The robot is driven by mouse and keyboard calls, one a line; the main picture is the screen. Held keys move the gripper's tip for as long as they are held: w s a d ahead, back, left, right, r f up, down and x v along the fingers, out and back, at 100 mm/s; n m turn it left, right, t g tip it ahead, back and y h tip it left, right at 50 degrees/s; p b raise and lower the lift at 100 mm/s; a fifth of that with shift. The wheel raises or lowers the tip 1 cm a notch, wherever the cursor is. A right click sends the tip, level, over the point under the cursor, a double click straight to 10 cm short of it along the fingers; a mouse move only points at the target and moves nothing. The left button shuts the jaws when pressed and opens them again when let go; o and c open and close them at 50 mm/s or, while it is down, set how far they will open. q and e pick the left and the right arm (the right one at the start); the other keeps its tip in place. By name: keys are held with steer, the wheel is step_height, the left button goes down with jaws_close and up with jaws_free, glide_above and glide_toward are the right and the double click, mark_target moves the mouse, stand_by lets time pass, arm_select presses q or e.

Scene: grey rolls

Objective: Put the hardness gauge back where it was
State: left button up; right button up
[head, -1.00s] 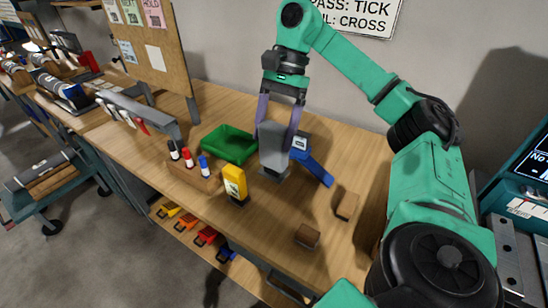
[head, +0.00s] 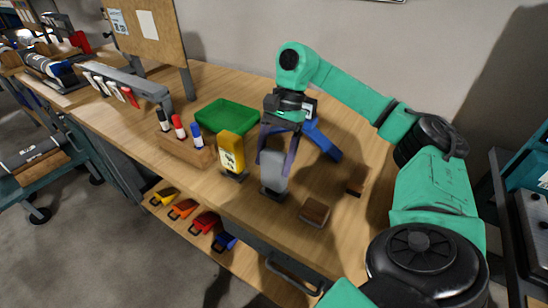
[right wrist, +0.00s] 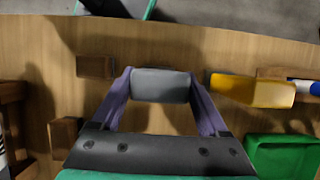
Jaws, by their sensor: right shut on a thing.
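The hardness gauge, which I take to be the grey upright block (head: 274,170) on a dark foot, is between the purple fingers of my right gripper (head: 273,166). The gripper points down and is shut on it, near the front of the bench. The right wrist view shows the grey block (right wrist: 160,86) from above, with a finger on each side. I cannot tell whether its foot touches the bench. A yellow gauge (head: 231,150) with a pale label stands on a dark foot just left of it. My left gripper is not in view.
A wooden block (head: 315,211) lies close on the right, and a smaller one (head: 355,187) beyond it. A blue stand (head: 322,140) and a green tray (head: 226,116) are behind. A wooden marker holder (head: 186,152) stands left. The bench's front edge is near.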

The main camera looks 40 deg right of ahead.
steer(key=shift+f, duration=0.2)
steer(key=o, duration=1.2)
steer(key=shift+c, duration=0.2)
steer(key=shift+r, duration=0.15)
steer(key=p+v, duration=0.1)
steer(key=v, duration=0.3)
steer(key=shift+r, duration=0.25)
steer(key=s+p+v, duration=0.1)
steer(key=p+v, duration=0.5)
steer(key=v, duration=0.1)
steer(key=shift+w+d+r, duration=0.2)
steer(key=shift+w+r, duration=0.15)
steer(key=shift+w, duration=0.1)
steer(key=shift+w+f, duration=0.1)
